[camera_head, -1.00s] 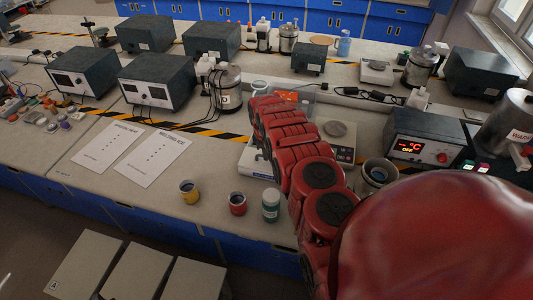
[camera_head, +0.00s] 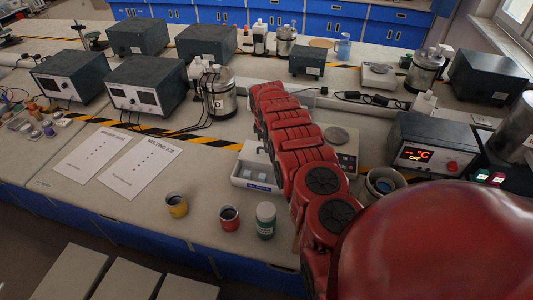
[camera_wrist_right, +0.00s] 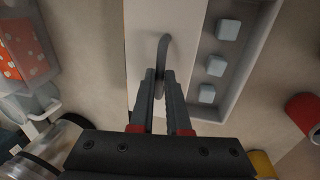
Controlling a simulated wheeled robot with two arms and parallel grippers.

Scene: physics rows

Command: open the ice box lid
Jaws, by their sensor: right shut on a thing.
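The ice box (camera_head: 240,182) is a white tray on the bench, left of my right arm, with its interior partly exposed and pale ice cubes inside. In the right wrist view, the ice box (camera_wrist_right: 236,75) shows three bluish cubes in a grey trough. The white lid (camera_wrist_right: 185,22) lies alongside the trough and carries a curved grey handle (camera_wrist_right: 164,45). My right gripper (camera_wrist_right: 160,80) is shut on this handle. In the head view my right arm hides the gripper and most of the lid. My left gripper is not in view.
A yellow cup (camera_head: 177,206), a red cup (camera_head: 229,218) and a capped jar (camera_head: 265,221) stand near the bench's front edge. A scale (camera_head: 347,150) and a heater unit (camera_head: 430,145) are right of the arm. Two paper sheets (camera_head: 138,167) lie left.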

